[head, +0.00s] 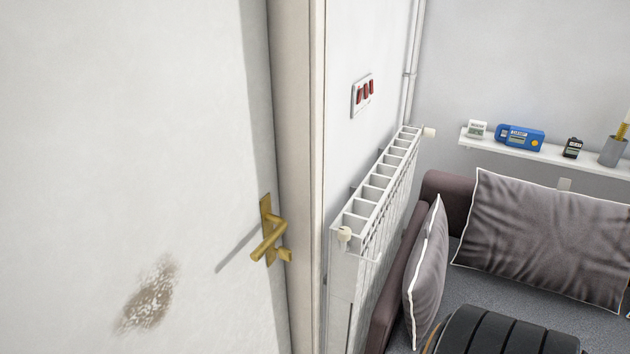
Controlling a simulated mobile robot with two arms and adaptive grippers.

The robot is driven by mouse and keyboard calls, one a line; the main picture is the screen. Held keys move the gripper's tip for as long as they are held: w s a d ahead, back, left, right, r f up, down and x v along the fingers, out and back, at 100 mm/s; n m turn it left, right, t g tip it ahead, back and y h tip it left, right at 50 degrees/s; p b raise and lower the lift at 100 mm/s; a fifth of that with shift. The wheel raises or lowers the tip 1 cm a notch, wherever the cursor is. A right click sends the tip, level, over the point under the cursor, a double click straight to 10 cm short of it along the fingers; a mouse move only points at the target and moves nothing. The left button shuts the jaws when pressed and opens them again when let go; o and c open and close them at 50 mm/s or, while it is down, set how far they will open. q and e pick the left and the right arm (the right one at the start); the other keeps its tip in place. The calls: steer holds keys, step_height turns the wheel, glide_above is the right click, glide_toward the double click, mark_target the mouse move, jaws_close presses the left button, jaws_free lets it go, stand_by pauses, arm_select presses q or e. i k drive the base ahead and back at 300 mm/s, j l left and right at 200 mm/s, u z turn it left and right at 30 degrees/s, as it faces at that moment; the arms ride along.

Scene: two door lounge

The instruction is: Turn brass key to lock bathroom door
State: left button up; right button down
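The white door (130,120) fills the left of the head view and looks shut against its frame (298,150). A brass lever handle (268,246) on a brass backplate sits near the door's right edge. The brass key (285,255) appears as a small brass piece at the lower right of the handle, at the bottom of the plate. Its exact turn angle is too small to tell. Neither gripper shows clearly. A black ribbed part (505,334) at the bottom right seems to be mine.
A white radiator (375,195) stands on the wall right of the door frame, below a red switch panel (363,94). A sofa with grey cushions (545,235) is at the right. A shelf (550,152) holds several small devices. Brown scuffing (147,296) marks the door.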

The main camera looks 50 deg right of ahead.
mark_target(285, 254)
steer(key=z, duration=1.35)
